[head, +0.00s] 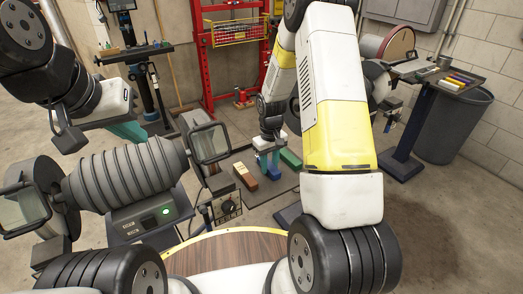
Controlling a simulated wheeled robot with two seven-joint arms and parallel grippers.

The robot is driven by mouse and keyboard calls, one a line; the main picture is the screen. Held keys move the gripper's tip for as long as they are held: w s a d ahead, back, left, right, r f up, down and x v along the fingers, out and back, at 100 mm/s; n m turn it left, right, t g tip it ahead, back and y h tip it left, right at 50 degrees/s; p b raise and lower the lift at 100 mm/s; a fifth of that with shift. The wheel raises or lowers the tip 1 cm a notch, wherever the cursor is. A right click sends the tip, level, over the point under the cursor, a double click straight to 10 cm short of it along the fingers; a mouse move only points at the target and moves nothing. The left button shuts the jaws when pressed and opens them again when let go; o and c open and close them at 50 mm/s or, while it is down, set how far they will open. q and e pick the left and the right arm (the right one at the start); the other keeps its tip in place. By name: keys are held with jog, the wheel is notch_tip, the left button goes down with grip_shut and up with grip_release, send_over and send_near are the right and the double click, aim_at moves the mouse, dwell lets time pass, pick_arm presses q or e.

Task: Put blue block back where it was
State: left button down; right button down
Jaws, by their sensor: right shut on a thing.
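My right arm reaches up and over, and its gripper (268,162) points down at the dark work surface (233,164) in the middle of the view. It is shut on the blue block (274,171), which is small and partly hidden by the fingers. I cannot tell if the block touches the surface.
A grey ribbed machine (125,175) with clear shields stands left of the blocks. A red press frame (236,60) stands behind. A side stand (450,78) and grey bin (455,125) are at right.

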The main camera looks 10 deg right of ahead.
jog(key=c, duration=1.1)
grip_release()
jog(key=shift+f, duration=0.1)
jog(key=shift+o, duration=0.2)
notch_tip(320, 180, up, 12)
notch_tip(320, 180, up, 10)
jog(key=m+t, duration=0.1)
jog(key=t, duration=0.1)
send_over(270, 165)
jog(key=s, duration=0.5)
jog(key=s+a+r+m+t+y, duration=0.1)
jog(key=s+r+t, duration=0.1)
jog(key=s+r, duration=0.4)
jog(key=s+a+r+m+t+y, duration=0.1)
jog(key=s+r, duration=0.5)
jog(key=s, duration=0.6)
jog(key=shift+a+t, duration=0.4)
jog(key=shift+t, duration=0.2)
jog(key=shift+s, duration=0.1)
